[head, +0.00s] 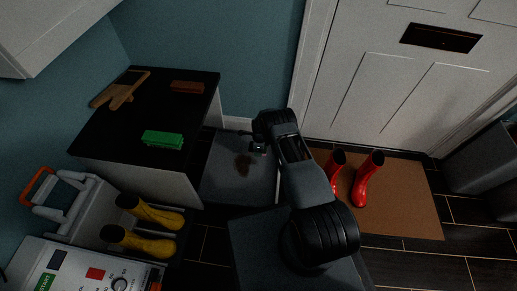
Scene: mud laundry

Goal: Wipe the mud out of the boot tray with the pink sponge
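The boot tray (224,188) is a flat dark grey surface on the floor between the black-topped cabinet and my arm. A brown mud patch (242,165) lies on it near the far side. My gripper (257,150) is small and dark at the end of my arm, over the far right part of the tray and just right of the mud. Its fingers are too dark and small to tell open from shut. No pink sponge shows; anything held at the fingertips cannot be made out. My arm hides part of the floor right of the tray.
The cabinet's black top (125,125) holds a green brush-like block (162,138), a brown block (187,87) and a wooden boot jack (120,90). Yellow boots (150,213) lie at lower left beside a white machine (85,270). Red boots (367,180) stand on a brown mat (405,205) by the door.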

